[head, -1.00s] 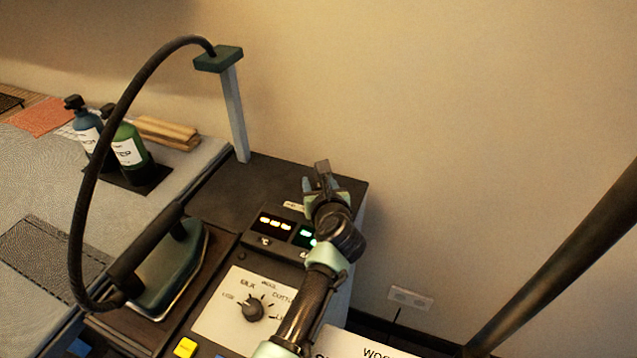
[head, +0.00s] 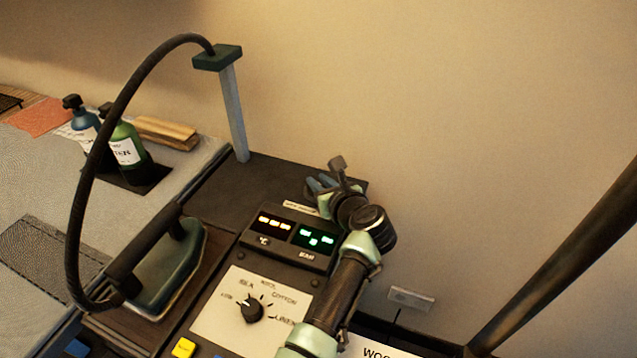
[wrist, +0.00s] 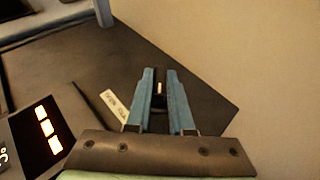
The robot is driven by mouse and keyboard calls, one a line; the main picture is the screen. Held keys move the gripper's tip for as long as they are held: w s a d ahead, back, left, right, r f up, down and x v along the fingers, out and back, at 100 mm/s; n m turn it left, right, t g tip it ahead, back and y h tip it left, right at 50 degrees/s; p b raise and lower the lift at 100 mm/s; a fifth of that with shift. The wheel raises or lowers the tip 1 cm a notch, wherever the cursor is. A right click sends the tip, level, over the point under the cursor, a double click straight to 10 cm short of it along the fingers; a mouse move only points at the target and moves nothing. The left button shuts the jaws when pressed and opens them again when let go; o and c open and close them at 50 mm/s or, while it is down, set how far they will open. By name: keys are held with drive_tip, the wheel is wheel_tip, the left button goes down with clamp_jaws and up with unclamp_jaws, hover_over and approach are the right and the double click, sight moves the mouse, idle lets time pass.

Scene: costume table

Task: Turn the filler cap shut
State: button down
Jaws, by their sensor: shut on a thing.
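My gripper (head: 320,183) is at the far right corner of the dark station top in the head view. In the wrist view its two blue fingers (wrist: 160,76) are closed on a small dark filler cap (wrist: 159,89) with a pale mark. Most of the cap is hidden between the fingers, and it cannot be made out in the head view. A small pale label (wrist: 115,106) lies on the station top left of the fingers.
The panel has lit displays (head: 296,235) and a dial (head: 250,310). A steam iron (head: 170,265) with a looping hose stands left, near an upright post (head: 235,115). Two bottles (head: 125,150) stand farther left. The wall (head: 450,130) is close behind.

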idle(0.3)
drive_tip(key=c, duration=0.8)
unclamp_jaws()
drive_tip(key=p+v, duration=0.2)
drive_tip(key=v, duration=1.1)
drive_tip(key=shift+d, duration=0.1)
drive_tip(key=shift+f, duration=0.1)
